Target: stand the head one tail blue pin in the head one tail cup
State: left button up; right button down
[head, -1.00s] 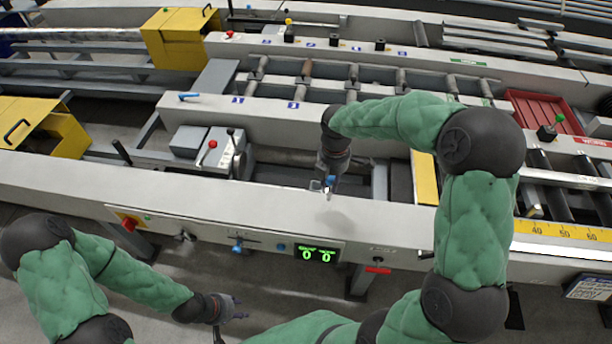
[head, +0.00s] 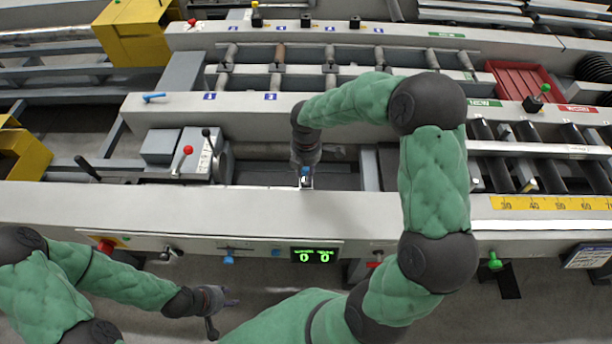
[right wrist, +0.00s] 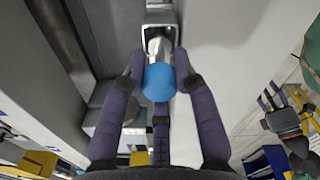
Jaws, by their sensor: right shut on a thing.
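My right gripper (right wrist: 158,85) is shut on a pin with a round blue head (right wrist: 159,83) and a metal shank (right wrist: 158,46). The head view shows this blue head (head: 305,171) too, at the near rail's inner edge. In the right wrist view the shank points into or over a small square metal-rimmed holder (right wrist: 144,18), perhaps the cup. I cannot tell how deep the shank is, and no label shows there. My left gripper (head: 222,302) is low at the left, in front of the rail, empty and with its fingers apart.
A red-knobbed lever (head: 187,151) stands left of my right gripper. A blue-ended piece (head: 154,97) lies on the middle rail. Several small black blocks, one at the back (head: 305,20), line the far rail. A red tray (head: 524,84) is at the right.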

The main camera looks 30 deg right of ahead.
pick_arm(q)
jog(key=shift+f, duration=0.4)
pick_arm(e)
jog(key=shift+f, duration=1.15)
jog(key=shift+f, duration=0.1)
jog(key=c, duration=1)
grip_release()
jog(key=shift+o, duration=0.2)
notch_tip(320, 180, up, 11)
jog(key=p, duration=0.3)
pick_arm(q)
jog(key=shift+r+p, duration=0.3)
jog(key=shift+r, duration=1.7)
pick_arm(e)
jog(key=shift+r, duration=0.65)
pick_arm(q)
jog(key=shift+o, duration=0.3)
